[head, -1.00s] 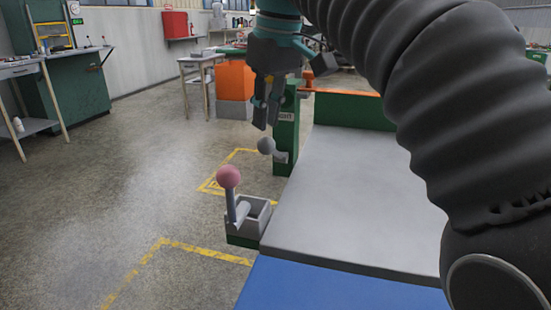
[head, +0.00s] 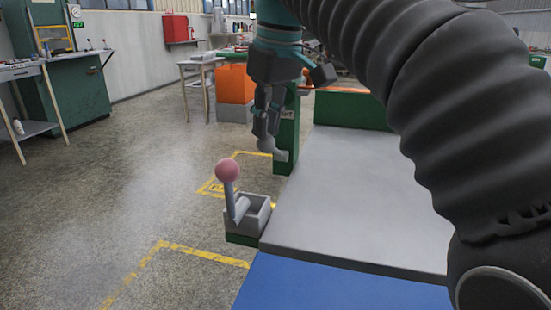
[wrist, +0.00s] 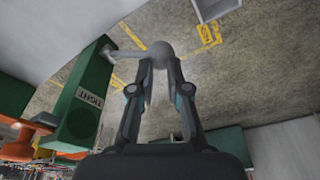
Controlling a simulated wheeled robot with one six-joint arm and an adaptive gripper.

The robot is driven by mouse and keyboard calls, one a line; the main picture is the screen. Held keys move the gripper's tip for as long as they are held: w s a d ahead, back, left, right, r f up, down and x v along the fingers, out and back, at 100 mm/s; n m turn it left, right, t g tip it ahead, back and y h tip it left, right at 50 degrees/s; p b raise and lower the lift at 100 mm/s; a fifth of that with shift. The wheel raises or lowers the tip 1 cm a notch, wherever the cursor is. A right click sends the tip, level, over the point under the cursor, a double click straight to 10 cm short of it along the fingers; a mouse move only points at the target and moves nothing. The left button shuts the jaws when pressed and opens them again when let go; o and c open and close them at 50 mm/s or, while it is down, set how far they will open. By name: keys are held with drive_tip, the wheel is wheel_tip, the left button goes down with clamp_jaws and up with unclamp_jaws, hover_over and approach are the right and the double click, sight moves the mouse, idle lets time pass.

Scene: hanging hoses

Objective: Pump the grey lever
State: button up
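The grey lever has a round grey knob (head: 266,146) on a short arm, fixed to the side of a green post (head: 287,130). In the wrist view the knob (wrist: 161,50) lies at my fingertips, and its arm runs left to the green post (wrist: 85,105), which bears the word TIGHT. My gripper (head: 266,134) points down over the knob, and its fingertips hide part of the top of it. In the wrist view my gripper (wrist: 160,64) has its two fingers apart, with the knob at the gap between the tips. Whether they touch it is unclear.
A second lever with a pink knob (head: 227,170) stands in a grey box (head: 262,212), nearer than the grey lever. A grey platform (head: 360,200) with a blue section (head: 330,287) lies to the right. The floor on the left is open, with yellow markings.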

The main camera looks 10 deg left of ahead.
sight(264, 143)
drive_tip(key=shift+f, duration=0.15)
drive_tip(key=shift+s+f+b, duration=0.35)
drive_tip(key=shift+f+b, duration=0.15)
drive_tip(key=shift+f, duration=0.2)
drive_tip(key=shift+s+f+b, duration=0.35)
drive_tip(key=shift+f+b, duration=0.15)
drive_tip(key=shift+f, duration=0.25)
drive_tip(key=shift+s+f+b, duration=0.2)
drive_tip(key=shift+f+b, duration=0.3)
drive_tip(key=shift+f, duration=0.2)
drive_tip(key=shift+s+f+b, duration=0.2)
drive_tip(key=shift+f+b, duration=0.25)
drive_tip(key=shift+f, duration=0.2)
